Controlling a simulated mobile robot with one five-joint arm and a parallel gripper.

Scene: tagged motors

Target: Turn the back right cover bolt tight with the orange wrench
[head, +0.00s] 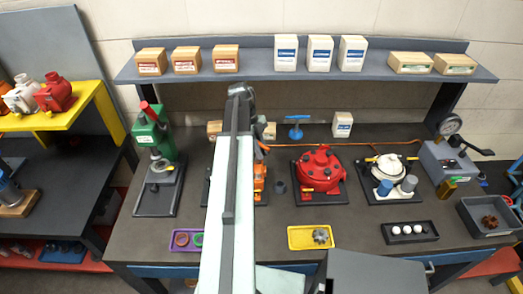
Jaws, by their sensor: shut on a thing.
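My gripper (261,149) is mostly hidden behind my own pale arm, left of the bench's middle. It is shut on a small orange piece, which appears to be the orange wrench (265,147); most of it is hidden. Just below in the picture is an orange motor (259,184) on a dark base, its left part covered by my arm. I cannot make out its cover bolts, the back right one included, or whether the wrench touches one. A red motor (319,172) and a white motor (385,168) stand on dark bases to the right.
A green press (150,135) stands left. A purple tray (184,247), yellow tray (297,243) and dark tray (410,238) line the front. A gauge unit (447,160) and grey bin (470,204) are at right. A shelf (260,73) with boxes spans the back.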

